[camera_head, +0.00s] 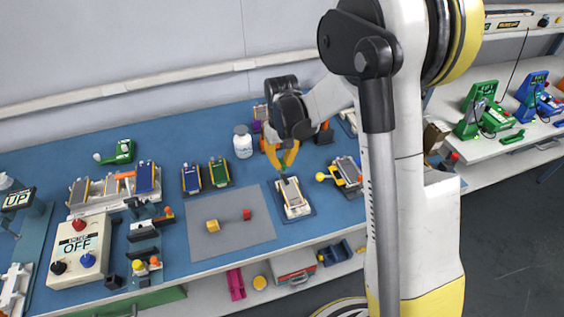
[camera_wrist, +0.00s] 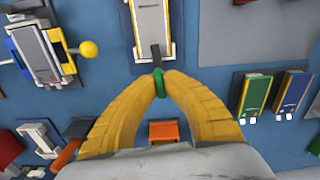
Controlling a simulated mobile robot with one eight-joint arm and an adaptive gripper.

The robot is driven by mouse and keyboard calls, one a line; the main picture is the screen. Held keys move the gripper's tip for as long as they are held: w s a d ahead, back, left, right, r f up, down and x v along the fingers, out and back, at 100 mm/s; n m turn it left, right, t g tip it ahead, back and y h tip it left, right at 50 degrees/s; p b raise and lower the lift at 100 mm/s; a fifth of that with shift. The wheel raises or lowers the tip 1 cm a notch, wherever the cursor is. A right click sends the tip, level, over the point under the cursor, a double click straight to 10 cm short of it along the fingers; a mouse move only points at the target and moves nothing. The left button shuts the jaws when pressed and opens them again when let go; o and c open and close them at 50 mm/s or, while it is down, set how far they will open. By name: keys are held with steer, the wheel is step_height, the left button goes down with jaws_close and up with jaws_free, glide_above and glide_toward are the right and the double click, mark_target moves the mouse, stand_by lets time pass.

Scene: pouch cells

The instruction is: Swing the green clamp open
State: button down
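The green clamp shows in the wrist view as a small green piece (camera_wrist: 159,83) on a dark lever, at the near end of a pale fixture (camera_wrist: 151,22) holding a flat cell. My gripper (camera_wrist: 160,80) has its yellow fingertips closed around the green piece, one on each side. In the head view my gripper (camera_head: 284,162) points down at the far end of this fixture (camera_head: 294,209), on the blue table. A little green (camera_head: 280,169) shows at the fingertips there. The fingers hide part of the clamp, and its exact angle is unclear.
A fixture with a yellow ball knob (camera_head: 320,177) stands close on the right. A grey mat (camera_head: 240,235) with small blocks lies left. Green (camera_head: 219,172) and blue (camera_head: 191,179) cell holders and a white bottle (camera_head: 242,141) stand farther left.

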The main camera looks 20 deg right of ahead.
steer(key=n, duration=0.8)
steer(key=shift+n, duration=0.4)
steer(key=n, duration=0.4)
steer(key=shift+b, duration=0.3)
steer(key=shift+n, duration=2)
steer(key=c, duration=1.5)
jaws_free()
